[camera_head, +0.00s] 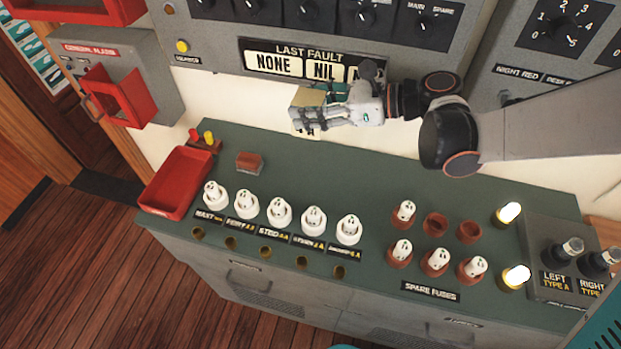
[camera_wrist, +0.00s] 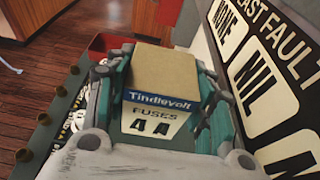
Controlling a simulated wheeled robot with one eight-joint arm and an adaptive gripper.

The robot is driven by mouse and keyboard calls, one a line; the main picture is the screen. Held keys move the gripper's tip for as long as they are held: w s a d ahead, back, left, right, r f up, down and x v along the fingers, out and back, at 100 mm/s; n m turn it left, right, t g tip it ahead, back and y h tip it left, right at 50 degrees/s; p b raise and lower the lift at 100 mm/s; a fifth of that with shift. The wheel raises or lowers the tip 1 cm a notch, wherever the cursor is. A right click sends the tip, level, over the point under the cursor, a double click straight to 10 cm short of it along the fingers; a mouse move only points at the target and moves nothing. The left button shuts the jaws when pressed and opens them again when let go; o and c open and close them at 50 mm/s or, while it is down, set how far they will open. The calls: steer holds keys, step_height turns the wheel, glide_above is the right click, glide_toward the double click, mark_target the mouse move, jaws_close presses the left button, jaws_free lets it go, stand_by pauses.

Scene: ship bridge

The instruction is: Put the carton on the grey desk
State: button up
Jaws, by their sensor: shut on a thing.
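The carton is a small tan box with a blue and white label reading "Tindlevolt FUSES 4A". It shows between my fingers in the wrist view (camera_wrist: 165,75) and partly behind them in the head view (camera_head: 305,97). My gripper (camera_head: 322,108) is shut on it, with one finger on each side; the fingers show in the wrist view too (camera_wrist: 162,100). In the head view the carton appears in front of the pale wall, above the back edge of the desk. The desk with the dark grey-green top (camera_head: 330,185) lies below; I cannot tell the exact height between them.
A red tray (camera_head: 178,184) stands at the desk's left end, with a small brown block (camera_head: 249,162) beside it. Several white fuses in holders (camera_head: 279,213) line the front. Spare fuse sockets (camera_head: 436,225) and lit lamps (camera_head: 510,212) are at right. The back middle is clear.

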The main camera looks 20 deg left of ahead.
steer(key=shift+w+f+b, duration=0.2)
steer(key=shift+f+b, duration=0.45)
steer(key=shift+f, duration=0.25)
step_height(320, 180, down, 17)
steer(key=b, duration=1.1)
steer(key=shift+s, duration=0.1)
steer(key=shift+f, duration=0.1)
steer(key=o, duration=1.4)
